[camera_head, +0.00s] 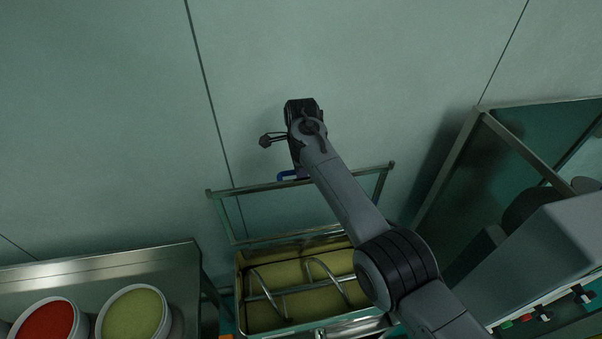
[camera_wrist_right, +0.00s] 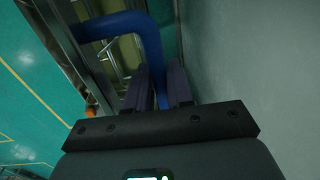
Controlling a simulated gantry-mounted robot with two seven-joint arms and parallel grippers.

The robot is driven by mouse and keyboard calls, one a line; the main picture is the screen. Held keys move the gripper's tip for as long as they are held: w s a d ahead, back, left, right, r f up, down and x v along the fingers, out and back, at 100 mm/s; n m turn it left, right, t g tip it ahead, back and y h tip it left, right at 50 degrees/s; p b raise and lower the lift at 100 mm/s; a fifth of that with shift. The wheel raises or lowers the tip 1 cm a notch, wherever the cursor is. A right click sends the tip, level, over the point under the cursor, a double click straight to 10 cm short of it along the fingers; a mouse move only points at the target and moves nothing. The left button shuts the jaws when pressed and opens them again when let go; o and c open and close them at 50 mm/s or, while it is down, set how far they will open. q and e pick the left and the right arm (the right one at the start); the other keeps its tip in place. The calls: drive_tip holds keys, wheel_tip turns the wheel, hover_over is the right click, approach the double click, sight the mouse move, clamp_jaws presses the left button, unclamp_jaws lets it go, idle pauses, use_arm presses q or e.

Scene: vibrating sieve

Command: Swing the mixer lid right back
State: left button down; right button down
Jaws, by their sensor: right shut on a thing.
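The mixer (camera_head: 240,290) stands at the lower middle of the head view, with an olive inside and curved metal bars. Its metal-framed lid (camera_head: 222,218) is raised off the opening and stands up at the back, towards the wall. A blue handle (camera_head: 287,175) is on the lid's upper edge; it also shows large in the right wrist view (camera_wrist_right: 150,45). My right gripper (camera_wrist_right: 162,85) is shut on the blue handle; the exact contact is partly hidden. In the head view my right arm covers the lid's middle and the gripper's fingertips. My left gripper is in neither view.
A metal table (camera_head: 110,268) at the lower left holds a tub of red (camera_head: 45,322) and a tub of yellow-green material (camera_head: 135,312). A large grey machine (camera_head: 550,255) stands at the right. The wall (camera_head: 120,120) is close behind the lid.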

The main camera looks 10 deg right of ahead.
drive_tip(key=shift+w+f+t+b, duration=0.2)
drive_tip(key=shift+w+t+b, duration=0.15)
drive_tip(key=shift+w+b, duration=0.45)
drive_tip(key=shift+w+f+t+b, duration=0.25)
drive_tip(key=shift+w+t+b, duration=0.15)
drive_tip(key=shift+w+b, duration=0.45)
drive_tip(key=shift+w+f+t+b, duration=0.2)
drive_tip(key=shift+w+t+b, duration=0.15)
drive_tip(key=shift+w+b, duration=0.45)
drive_tip(key=shift+s, duration=0.15)
drive_tip(key=c, duration=0.5)
unclamp_jaws()
drive_tip(key=shift+r, duration=0.1)
drive_tip(key=p+v, duration=0.2)
drive_tip(key=w+p+v, duration=0.1)
drive_tip(key=p+v, duration=0.3)
drive_tip(key=p, duration=0.1)
drive_tip(key=shift+w+r, duration=0.25)
drive_tip(key=shift+r, duration=0.3)
